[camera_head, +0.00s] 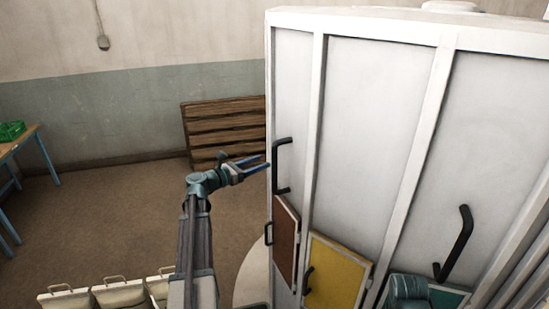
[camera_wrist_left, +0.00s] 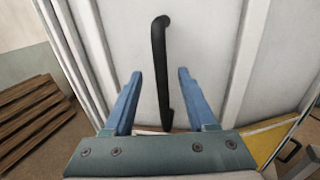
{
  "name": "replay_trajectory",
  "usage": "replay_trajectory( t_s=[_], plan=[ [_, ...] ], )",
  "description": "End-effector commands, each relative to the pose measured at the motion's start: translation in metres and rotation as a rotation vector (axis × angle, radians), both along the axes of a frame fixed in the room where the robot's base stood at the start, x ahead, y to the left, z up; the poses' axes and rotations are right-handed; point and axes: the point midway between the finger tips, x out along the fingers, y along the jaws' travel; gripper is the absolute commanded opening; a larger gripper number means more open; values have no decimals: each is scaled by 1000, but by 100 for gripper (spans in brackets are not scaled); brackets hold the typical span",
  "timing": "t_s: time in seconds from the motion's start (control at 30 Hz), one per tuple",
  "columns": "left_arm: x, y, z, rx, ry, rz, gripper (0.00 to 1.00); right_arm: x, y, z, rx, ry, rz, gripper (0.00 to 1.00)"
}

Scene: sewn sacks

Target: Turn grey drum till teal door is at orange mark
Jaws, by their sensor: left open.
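The grey drum (camera_head: 375,120) stands upright at the right of the head view, with pale panels, white ribs and black handles. Along its lower part are a brown door (camera_head: 286,240), a yellow door (camera_head: 337,275) and the teal door (camera_head: 447,299), partly hidden by a teal part of my own arm. My left gripper (camera_head: 262,161) is open beside the drum's left black handle (camera_head: 279,165). In the left wrist view, this handle (camera_wrist_left: 160,60) appears between the blue fingers, which do not close on it. I see no orange mark. My right gripper does not show.
A wooden pallet (camera_head: 225,128) leans on the back wall. A blue-legged table (camera_head: 18,142) with a green crate (camera_head: 11,131) stands at the far left. Pale sacks (camera_head: 120,293) with handles sit at bottom left. The brown floor between is clear.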

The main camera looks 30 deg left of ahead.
Motion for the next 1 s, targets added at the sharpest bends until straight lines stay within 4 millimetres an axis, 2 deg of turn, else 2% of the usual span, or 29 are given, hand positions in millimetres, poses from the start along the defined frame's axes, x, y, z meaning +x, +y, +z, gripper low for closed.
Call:
replay_trajectory(
  t_s=[0.03, 0.2, 0.4, 0.83, 0.87, 1.0],
  plan=[
    [12, -4, 0, 0, 0, -4, 57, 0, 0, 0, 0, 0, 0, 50],
    [40, -16, 0, 1, 0, -2, 57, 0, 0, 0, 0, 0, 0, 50],
    [59, -25, 0, 1, 0, -1, 57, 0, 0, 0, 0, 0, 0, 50],
    [66, -29, 0, 1, 0, 0, 57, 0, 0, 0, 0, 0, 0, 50],
    [66, -29, 0, 1, 0, 0, 55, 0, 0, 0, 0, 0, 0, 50],
    [66, -29, 0, 1, 1, 0, 30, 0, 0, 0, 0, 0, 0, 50]
  ],
)
